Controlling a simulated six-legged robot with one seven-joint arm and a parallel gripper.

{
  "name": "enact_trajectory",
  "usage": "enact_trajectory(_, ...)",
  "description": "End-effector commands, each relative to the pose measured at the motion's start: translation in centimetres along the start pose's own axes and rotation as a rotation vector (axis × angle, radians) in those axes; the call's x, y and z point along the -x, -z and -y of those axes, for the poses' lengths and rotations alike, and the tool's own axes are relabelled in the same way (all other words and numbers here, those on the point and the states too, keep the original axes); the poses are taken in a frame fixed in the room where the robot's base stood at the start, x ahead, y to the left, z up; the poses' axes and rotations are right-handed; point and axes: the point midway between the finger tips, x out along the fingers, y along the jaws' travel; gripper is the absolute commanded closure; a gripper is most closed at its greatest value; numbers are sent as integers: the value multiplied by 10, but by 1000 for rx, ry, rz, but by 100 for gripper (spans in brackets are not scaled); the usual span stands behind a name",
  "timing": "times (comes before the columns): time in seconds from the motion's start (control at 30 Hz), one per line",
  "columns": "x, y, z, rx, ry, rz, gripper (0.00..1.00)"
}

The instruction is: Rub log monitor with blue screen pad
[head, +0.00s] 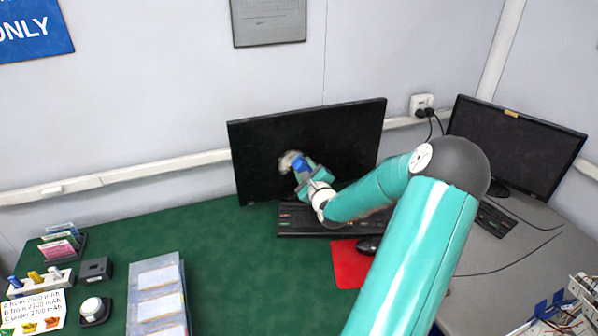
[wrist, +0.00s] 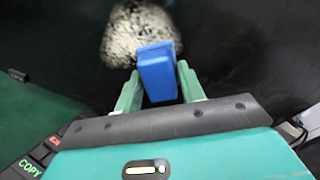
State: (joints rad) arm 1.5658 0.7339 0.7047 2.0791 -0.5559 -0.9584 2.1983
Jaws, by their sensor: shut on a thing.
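A black monitor (head: 345,130) stands at the back of the green desk, its dark screen facing me. A pale, speckled grey-white patch (head: 288,160) is on its screen; it shows large at the top of the wrist view (wrist: 135,32). My gripper (head: 304,172) is in front of this screen, shut on a blue pad (wrist: 158,75). In the wrist view the pad sits between the two green fingers and overlaps the lower right of the patch. I cannot tell whether the pad touches the screen. The pad hides part of the patch.
A black keyboard (head: 300,222) lies below the monitor, with a mouse (head: 368,245) on a red mat (head: 347,268). A second monitor (head: 510,150) stands on the grey desk at right. A file holder (head: 158,300) and small holders are at left. Green desk between is clear.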

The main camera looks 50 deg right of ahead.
Motion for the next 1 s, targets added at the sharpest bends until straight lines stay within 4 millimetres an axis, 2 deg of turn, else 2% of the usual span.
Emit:
enact_trajectory(0.1,-1,7,7,0,3,-1,79)
enact_trajectory(0.33,1,7,8,0,1,0,79)
enact_trajectory(0.8,-2,-19,-18,0,0,3,79)
enact_trajectory(1.0,-3,-24,-22,0,-1,5,79)
